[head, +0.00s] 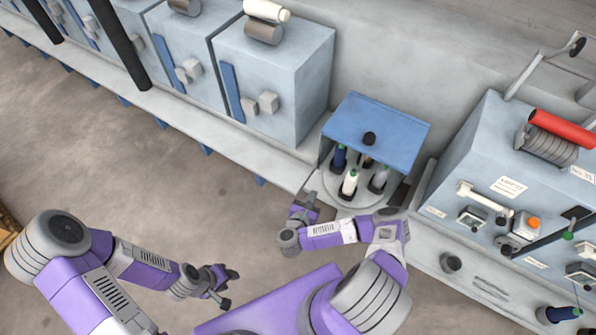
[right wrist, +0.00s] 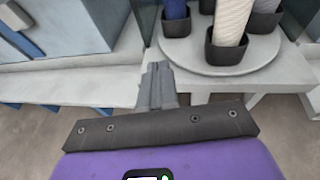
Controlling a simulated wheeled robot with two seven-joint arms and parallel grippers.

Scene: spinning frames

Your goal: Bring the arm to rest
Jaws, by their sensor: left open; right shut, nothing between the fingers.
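My right arm reaches up to the front of the cabinet with the blue lid. My right gripper (head: 309,196) is shut and empty at the left front of the round turntable (head: 345,199). In the right wrist view the closed fingers (right wrist: 157,75) point at the turntable's left edge (right wrist: 181,56); I cannot tell whether they touch. My left gripper (head: 228,286) is open and empty above the floor at the lower left.
A white bobbin (head: 349,183), a dark blue bobbin (head: 339,158) and a grey bobbin (head: 379,178) stand in dark cups on the turntable under the blue lid (head: 375,128). Grey-blue machine boxes (head: 285,75) stand left, a larger machine (head: 500,170) right. Open floor (head: 190,180) lies left.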

